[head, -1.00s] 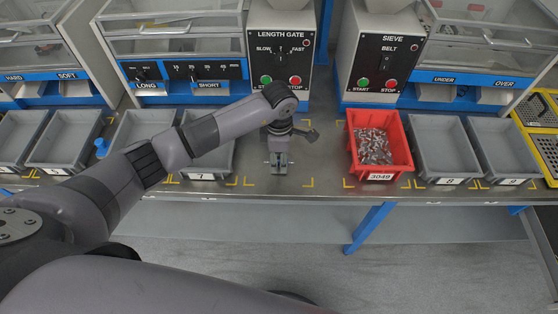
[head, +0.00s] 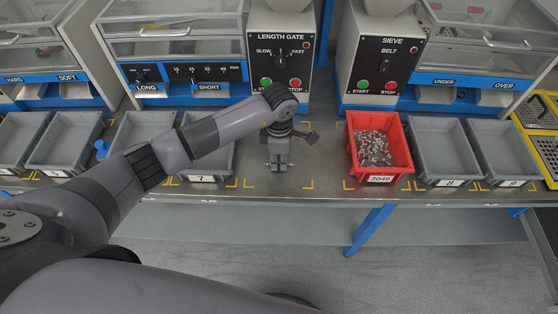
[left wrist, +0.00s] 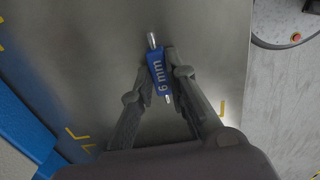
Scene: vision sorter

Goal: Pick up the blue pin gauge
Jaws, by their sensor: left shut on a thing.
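The blue pin gauge (left wrist: 160,76) is a small blue block marked "6 mm" with a bright metal pin at each end. It shows in the left wrist view between the two fingertips of my left gripper (left wrist: 159,68), which is shut on it. In the head view my left gripper (head: 278,164) points down at the steel bench in front of the length gate. The gauge cannot be made out there. My right gripper is not in view.
A red bin (head: 402,160) of metal parts stands right of the gripper, with empty grey bins (head: 447,150) beyond. Grey bin 7 (head: 218,166) is at left, partly behind my arm. The length gate box (head: 281,50) and sieve box (head: 380,60) stand behind.

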